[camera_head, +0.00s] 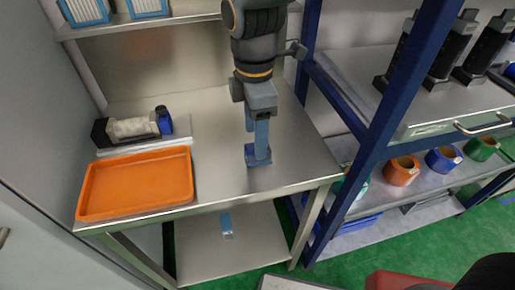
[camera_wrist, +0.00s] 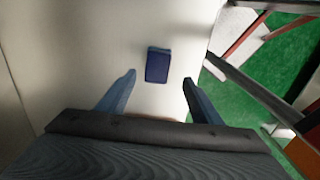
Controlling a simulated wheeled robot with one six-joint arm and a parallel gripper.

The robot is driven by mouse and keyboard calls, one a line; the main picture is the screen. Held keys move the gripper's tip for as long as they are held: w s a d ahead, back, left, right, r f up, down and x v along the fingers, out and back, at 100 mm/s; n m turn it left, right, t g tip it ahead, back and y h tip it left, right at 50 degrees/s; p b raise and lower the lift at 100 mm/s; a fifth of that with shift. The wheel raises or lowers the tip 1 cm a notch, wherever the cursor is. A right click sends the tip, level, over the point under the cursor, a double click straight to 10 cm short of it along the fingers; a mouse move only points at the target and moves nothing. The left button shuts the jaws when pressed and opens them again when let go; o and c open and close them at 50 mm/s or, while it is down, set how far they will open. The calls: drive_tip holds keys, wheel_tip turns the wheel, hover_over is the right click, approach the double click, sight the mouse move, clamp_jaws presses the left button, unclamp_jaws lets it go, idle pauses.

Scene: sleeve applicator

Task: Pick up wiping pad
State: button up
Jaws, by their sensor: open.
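The wiping pad appears to be the small dark blue block (camera_wrist: 157,65) lying on the pale metal table top (camera_wrist: 100,35). In the wrist view it sits just beyond my fingertips, roughly centred between them. My gripper (camera_wrist: 159,82) is open, with one blue finger on each side and nothing held. In the head view my gripper (camera_head: 259,146) points down over the table's right part. The blue block (camera_head: 251,160) shows there at the fingertips, partly hidden by them. Whether the fingers touch it I cannot tell.
An orange tray (camera_head: 136,184) lies at the table's front left. Behind it a black, white and blue device (camera_head: 133,129) rests on a pale plate. A blue rack post (camera_head: 384,130) stands right of the table. A small blue item (camera_head: 227,224) shows on the lower shelf.

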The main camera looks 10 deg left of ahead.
drive_tip(key=shift+w+d+f+p, duration=0.15)
drive_tip(key=shift+f+p, duration=0.25)
drive_tip(key=shift+f, duration=1.1)
drive_tip(key=shift+w+d+f+p, duration=0.1)
drive_tip(key=shift+w+f+p, duration=0.25)
drive_tip(key=shift+f, duration=1.1)
drive_tip(key=shift+s, duration=0.1)
drive_tip(key=c, duration=1.2)
drive_tip(key=shift+r+b, duration=0.85)
drive_tip(key=shift+r, duration=4.2)
drive_tip(key=shift+c, duration=0.2)
drive_tip(key=o, duration=0.5)
drive_tip(key=c, duration=0.3)
